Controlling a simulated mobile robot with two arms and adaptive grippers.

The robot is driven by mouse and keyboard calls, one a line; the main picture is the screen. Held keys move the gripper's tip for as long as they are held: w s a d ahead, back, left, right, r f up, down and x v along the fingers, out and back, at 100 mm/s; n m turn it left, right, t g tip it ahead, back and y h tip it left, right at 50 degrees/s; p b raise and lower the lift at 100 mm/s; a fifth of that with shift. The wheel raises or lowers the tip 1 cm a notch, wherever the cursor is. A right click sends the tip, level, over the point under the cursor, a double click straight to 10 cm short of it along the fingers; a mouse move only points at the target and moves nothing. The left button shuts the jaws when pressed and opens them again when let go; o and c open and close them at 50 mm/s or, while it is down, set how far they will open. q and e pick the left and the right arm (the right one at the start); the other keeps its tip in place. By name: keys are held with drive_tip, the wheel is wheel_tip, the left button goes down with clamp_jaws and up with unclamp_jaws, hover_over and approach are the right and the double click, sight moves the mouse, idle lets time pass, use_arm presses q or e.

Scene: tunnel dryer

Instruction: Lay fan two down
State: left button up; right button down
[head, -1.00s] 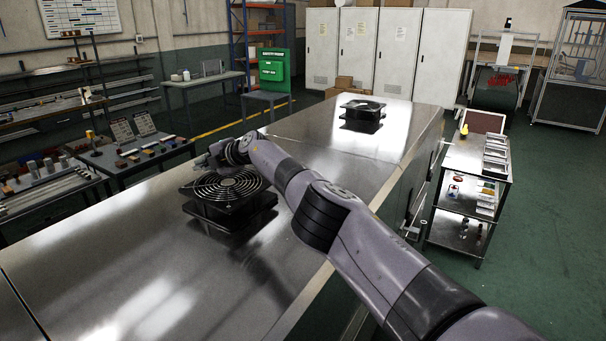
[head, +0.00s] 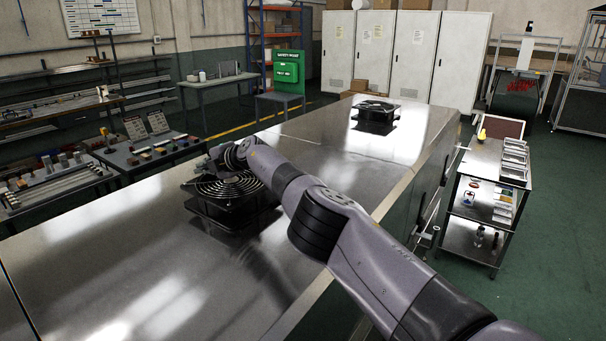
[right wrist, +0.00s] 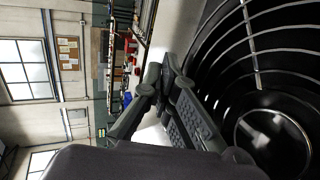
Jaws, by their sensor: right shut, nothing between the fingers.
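A black square fan with a round wire grille (head: 232,190) lies flat, grille up, on the shiny metal top of the dryer (head: 120,240). A second black fan (head: 375,112) lies flat farther back on the same top. I cannot tell from markings which is fan two. My right gripper (head: 214,166) is at the far left edge of the near fan, partly hidden by its own wrist. In the right wrist view the fingers (right wrist: 166,92) are together and empty, close beside the grille (right wrist: 250,50); contact cannot be told. My left gripper is not in view.
Left of the dryer stand low tables (head: 150,150) with small parts. A cart (head: 490,185) with trays stands to the right. White lockers (head: 400,50) and a green box (head: 287,70) are behind. The metal top between the two fans is clear.

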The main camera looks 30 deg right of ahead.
sight(238, 187)
drive_tip(key=shift+d+r, duration=0.15)
idle(0.3)
drive_tip(key=shift+r, duration=0.1)
drive_tip(key=shift+s+d, duration=0.1)
drive_tip(key=shift+s, duration=0.45)
drive_tip(key=shift+s+d+r, duration=0.15)
drive_tip(key=shift+s+d, duration=0.3)
drive_tip(key=shift+s, duration=0.05)
drive_tip(key=s+d, duration=0.1)
drive_tip(key=s, duration=0.2)
drive_tip(key=s+d, duration=0.1)
drive_tip(key=s, duration=0.2)
drive_tip(key=s+d, duration=0.1)
drive_tip(key=s, duration=0.3)
drive_tip(key=shift+d+f, duration=0.2)
drive_tip(key=shift+d, duration=0.15)
